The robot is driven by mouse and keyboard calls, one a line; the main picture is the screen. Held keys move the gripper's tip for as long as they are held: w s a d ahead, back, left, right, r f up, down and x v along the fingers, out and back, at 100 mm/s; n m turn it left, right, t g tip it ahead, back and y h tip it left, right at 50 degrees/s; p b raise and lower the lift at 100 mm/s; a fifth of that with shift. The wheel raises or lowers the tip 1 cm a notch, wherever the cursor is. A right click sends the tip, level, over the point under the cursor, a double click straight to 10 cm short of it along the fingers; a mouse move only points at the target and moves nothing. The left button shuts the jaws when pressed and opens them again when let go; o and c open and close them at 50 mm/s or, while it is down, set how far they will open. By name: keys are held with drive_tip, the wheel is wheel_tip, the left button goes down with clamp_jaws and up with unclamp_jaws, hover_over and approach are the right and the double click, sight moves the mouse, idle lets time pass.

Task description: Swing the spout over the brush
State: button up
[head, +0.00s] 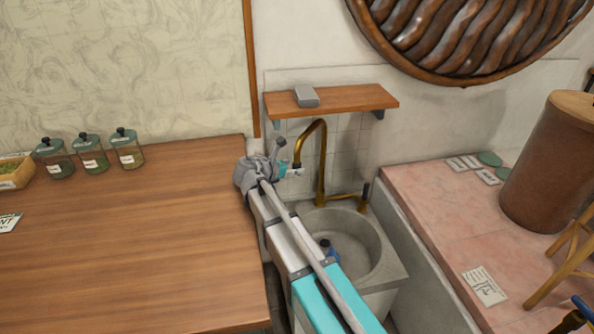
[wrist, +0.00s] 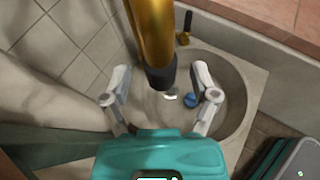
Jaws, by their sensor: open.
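The brass gooseneck spout (head: 321,150) rises at the back of the round stone basin and curves over to the left. In the wrist view the spout (wrist: 152,35) comes down from the top and ends in a dark tip. My gripper (head: 294,169) is at the spout's hanging end. In the wrist view my gripper (wrist: 161,72) is open, one finger on each side of the spout; I cannot tell whether either touches it. A small blue thing with a dark top, probably the brush (head: 328,248), is in the basin, partly hidden by my arm. It also shows in the wrist view (wrist: 190,100), right of the spout tip.
A tap lever (head: 364,198) stands right of the spout. A wooden shelf (head: 345,101) with a grey block (head: 306,96) is above. A wooden counter (head: 130,235) with several jars is left of the basin (head: 388,250); a pink tiled ledge (head: 440,220) is right.

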drive_tip(key=shift+x, duration=0.95)
clamp_jaws()
